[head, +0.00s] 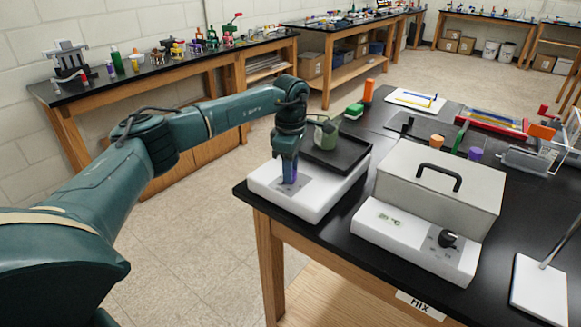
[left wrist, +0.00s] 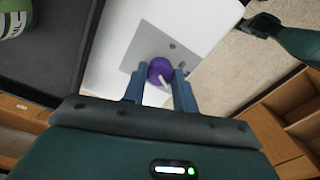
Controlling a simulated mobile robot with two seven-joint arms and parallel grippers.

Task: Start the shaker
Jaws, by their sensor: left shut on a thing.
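The shaker (head: 336,195) is a white box with a black tray (head: 345,157) on top, at the table's near left corner. A green flask (head: 326,134) stands on the tray; part of it shows in the left wrist view (left wrist: 14,18). A purple knob (left wrist: 161,70) with a white pointer sits on the grey front panel (left wrist: 188,42). My left gripper (head: 290,178) reaches down to this panel, its fingers shut on the knob, one on each side. In the head view the fingers mostly hide the knob. My right gripper is not in view.
Right of the shaker stands a grey lidded bath (head: 440,185) with a black handle and its own black knob (head: 448,239). A white-based stand (head: 540,288) is at the right. An orange bottle (head: 368,91) and a green block (head: 354,111) stand behind the tray.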

